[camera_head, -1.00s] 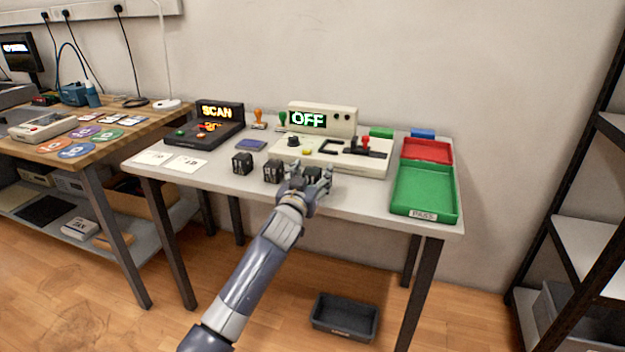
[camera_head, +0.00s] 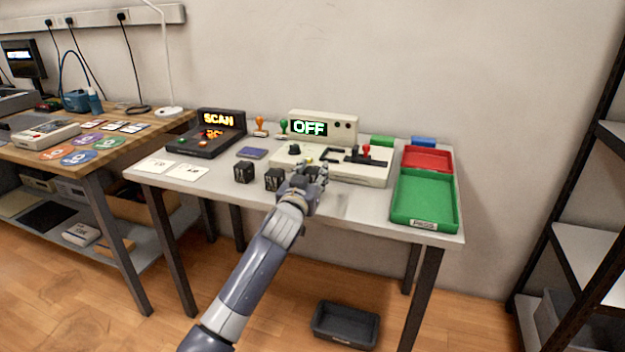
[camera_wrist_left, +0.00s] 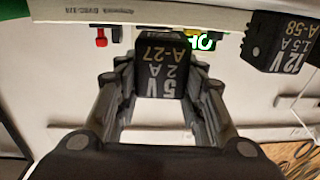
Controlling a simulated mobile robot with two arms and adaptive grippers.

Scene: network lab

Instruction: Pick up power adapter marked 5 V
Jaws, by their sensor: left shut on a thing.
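The black power adapter marked 5 V, 2 A, A-27 (camera_wrist_left: 162,72) sits between the fingers of my left gripper (camera_wrist_left: 160,88) in the left wrist view. The fingers press on its two sides. In the head view my left gripper (camera_head: 312,174) is over the front of the white table and mostly hides this adapter. A second black adapter, marked 12 V, 1.5 A, A-58 (camera_wrist_left: 277,42), stands apart from the gripper at the right of the wrist view. In the head view two black adapters (camera_head: 244,173) (camera_head: 274,179) stand left of the gripper. My right gripper is not in view.
A beige test unit (camera_head: 345,169) with an OFF display (camera_head: 309,128) stands behind the gripper. A dark SCAN unit (camera_head: 207,141) is at the left. A green PASS tray (camera_head: 424,222) and a red tray (camera_head: 428,158) are at the right. A dark bin (camera_head: 345,323) is on the floor.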

